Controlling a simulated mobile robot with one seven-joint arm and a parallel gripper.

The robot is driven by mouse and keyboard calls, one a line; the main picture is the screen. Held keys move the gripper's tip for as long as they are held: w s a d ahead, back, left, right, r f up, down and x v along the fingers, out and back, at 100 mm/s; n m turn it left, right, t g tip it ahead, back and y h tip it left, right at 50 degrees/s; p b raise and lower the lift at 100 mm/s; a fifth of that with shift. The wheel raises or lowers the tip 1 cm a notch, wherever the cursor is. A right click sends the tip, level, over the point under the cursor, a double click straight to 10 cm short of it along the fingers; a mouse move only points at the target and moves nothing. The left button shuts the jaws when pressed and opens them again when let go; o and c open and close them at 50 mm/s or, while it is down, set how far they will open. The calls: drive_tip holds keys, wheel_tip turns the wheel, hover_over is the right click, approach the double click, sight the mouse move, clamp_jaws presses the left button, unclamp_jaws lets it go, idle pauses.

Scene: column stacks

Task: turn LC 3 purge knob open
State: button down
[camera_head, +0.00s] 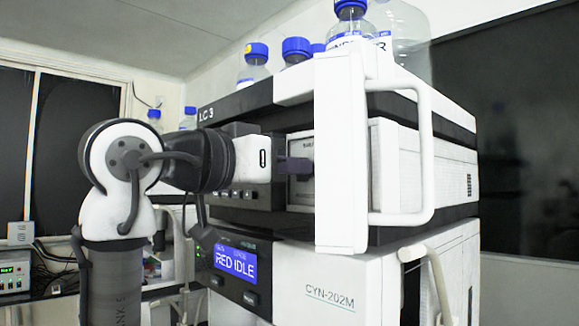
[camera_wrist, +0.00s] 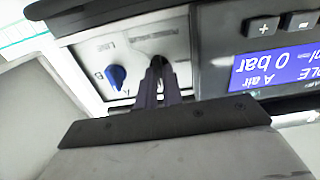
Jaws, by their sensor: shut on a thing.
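The stack labelled LC 3 (camera_head: 207,114) stands in the middle of the head view, its display reading "RED IDLE". A pale panel (camera_head: 302,190) on its front is partly hidden by my gripper and a white door. My gripper (camera_head: 308,167) reaches right to this panel. In the wrist view, which is turned over, my gripper (camera_wrist: 158,72) has its two dark fingers together at a dark knob (camera_wrist: 159,60), taken as the purge knob. The fingers hide most of it, so its angle cannot be told. A blue knob (camera_wrist: 116,77) sits beside it on the same panel, apart from the fingers.
The open white door (camera_head: 341,150) with a large handle (camera_head: 428,150) stands close to the right of my gripper. Blue-capped bottles (camera_head: 254,65) stand on top of the stack. The blue display (camera_wrist: 278,70) and buttons lie beside the panel in the wrist view.

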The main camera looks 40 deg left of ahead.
drive_tip(key=n, duration=0.4)
drive_tip(key=shift+b, duration=0.4)
drive_tip(key=n+b, duration=0.1)
drive_tip(key=n, duration=0.3)
drive_tip(key=shift+f+n, duration=0.1)
drive_tip(key=shift+n, duration=0.2)
drive_tip(key=shift+a+n+b, duration=0.15)
drive_tip(key=shift+n+b, duration=1.25)
drive_tip(key=shift+n, duration=2.3)
drive_tip(key=c, duration=1.5)
unclamp_jaws()
drive_tip(key=shift+c, duration=0.2)
